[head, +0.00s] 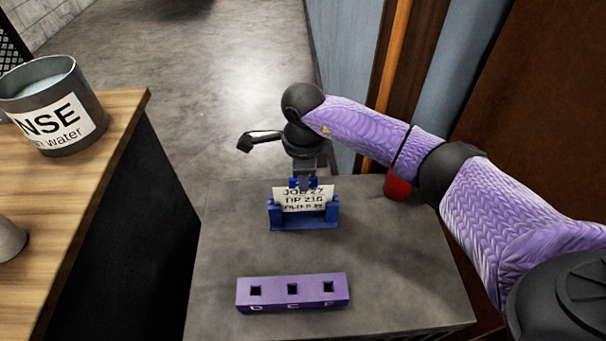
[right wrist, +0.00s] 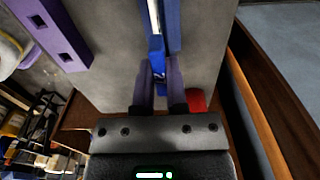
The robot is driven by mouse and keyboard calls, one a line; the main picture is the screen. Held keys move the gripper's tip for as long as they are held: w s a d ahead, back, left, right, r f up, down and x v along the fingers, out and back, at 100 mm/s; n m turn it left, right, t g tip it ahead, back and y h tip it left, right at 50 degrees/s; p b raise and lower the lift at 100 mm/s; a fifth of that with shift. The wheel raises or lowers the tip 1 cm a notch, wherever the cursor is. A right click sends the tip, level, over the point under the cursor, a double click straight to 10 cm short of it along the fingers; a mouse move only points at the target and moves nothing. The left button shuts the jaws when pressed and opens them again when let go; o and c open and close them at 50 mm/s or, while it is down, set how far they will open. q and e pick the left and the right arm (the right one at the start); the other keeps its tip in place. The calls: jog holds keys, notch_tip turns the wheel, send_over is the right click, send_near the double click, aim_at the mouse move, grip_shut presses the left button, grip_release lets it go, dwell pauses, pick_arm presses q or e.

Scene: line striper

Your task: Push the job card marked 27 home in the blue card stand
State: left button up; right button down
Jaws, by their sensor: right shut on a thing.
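The job card (head: 303,198) marked 27 is white with black lettering. It stands in the blue card stand (head: 304,225), between its two end posts, and the lowest line of print is partly hidden. My right gripper (head: 304,180) is at the card's top edge, pointing down, shut on the card at a small blue piece there. In the right wrist view the fingers (right wrist: 159,85) flank that blue piece, with the white card edge (right wrist: 154,15) beyond. How deep the card sits cannot be told. My left gripper is not in view.
A purple block (head: 292,293) with three square holes lies nearer on the grey top (head: 225,255). A red object (head: 397,188) is right of the stand, beside my arm. A metal rinse-water bucket (head: 50,100) stands on the wooden bench (head: 115,115) at left, across a dark gap.

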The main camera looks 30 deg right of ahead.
jog(key=shift+f, duration=0.45)
jog(key=shift+f+b, duration=0.1)
jog(key=shift+b, duration=0.2)
jog(key=shift+f, duration=0.35)
jog(key=shift+f+b, duration=0.2)
jog(key=shift+b, duration=0.15)
jog(key=shift+f, duration=0.1)
jog(key=c, duration=0.6)
grip_release()
jog(key=o, duration=0.3)
jog(key=shift+o, duration=0.2)
